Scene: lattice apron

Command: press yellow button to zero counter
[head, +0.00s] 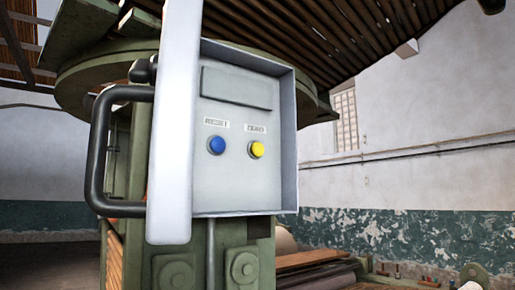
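The yellow button (256,149) sits on the right of a grey panel (233,185) inside a shallow box, under a small label that is hard to read. A blue button (216,145) is to its left, under a label that seems to read RESET.
The box's white door (175,120) stands open at the left. A dark handle (98,150) sticks out beside it. Green machinery (240,265) stands below and behind the box. A wooden slatted roof (310,35) is overhead. The space in front of the panel is clear.

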